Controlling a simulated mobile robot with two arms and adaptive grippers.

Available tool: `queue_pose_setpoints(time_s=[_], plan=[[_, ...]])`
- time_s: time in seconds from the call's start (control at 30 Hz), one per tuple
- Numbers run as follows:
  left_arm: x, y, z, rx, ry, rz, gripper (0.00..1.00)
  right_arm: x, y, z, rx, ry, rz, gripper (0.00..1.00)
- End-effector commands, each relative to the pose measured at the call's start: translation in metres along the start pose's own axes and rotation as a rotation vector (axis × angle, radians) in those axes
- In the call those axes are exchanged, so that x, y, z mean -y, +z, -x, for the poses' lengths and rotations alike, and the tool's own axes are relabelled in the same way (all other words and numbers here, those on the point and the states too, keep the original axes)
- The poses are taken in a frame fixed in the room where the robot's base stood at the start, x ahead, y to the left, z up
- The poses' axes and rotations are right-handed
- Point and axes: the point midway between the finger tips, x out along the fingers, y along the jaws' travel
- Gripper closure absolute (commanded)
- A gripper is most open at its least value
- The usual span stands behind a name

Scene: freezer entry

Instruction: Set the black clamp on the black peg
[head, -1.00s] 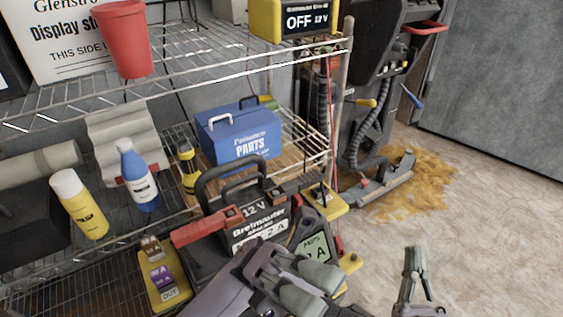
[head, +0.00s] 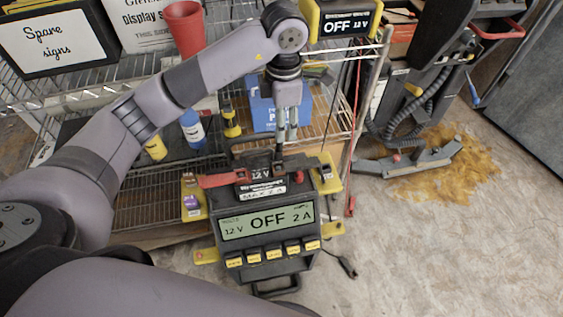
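A dark clamp (head: 298,163), apparently the black one, lies at the top right, close under my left gripper. My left gripper (head: 286,140) points down from above, its fingers close together. I cannot tell whether they are around the clamp or only above it. Yellow tabs stick out at the charger's sides; I cannot make out the black peg on them. My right gripper is out of view.
The wire rack holds a blue parts box (head: 262,113), a blue bottle (head: 192,130), a red cup (head: 185,28) and a sign box. A yellow-edged OFF 12 V unit (head: 345,22) sits above right. A black machine (head: 420,90) stands right. Floor at lower right is mostly clear.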

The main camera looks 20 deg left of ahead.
Motion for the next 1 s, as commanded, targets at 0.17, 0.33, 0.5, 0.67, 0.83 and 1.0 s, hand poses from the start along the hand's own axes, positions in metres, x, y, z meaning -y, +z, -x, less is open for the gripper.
queue_pose_setpoints(time_s=[0.17,0.33,0.5,0.67,0.83,1.0], plan=[[0.003,-0.001,-0.040,-0.002,-0.009,-0.002,0.63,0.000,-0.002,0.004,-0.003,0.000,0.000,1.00],[0.004,0.000,-0.077,0.000,-0.010,-0.002,0.63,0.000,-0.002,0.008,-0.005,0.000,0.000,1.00],[0.003,0.001,-0.102,0.002,-0.008,-0.003,0.63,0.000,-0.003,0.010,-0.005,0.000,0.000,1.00],[0.003,0.000,-0.112,0.003,-0.006,-0.004,0.63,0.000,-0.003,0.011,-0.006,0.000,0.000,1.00],[0.004,-0.004,-0.132,0.000,-0.011,-0.003,0.63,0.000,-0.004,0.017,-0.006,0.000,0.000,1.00],[0.004,-0.004,-0.156,0.004,-0.008,-0.002,0.63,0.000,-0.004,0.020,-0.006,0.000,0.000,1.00]])
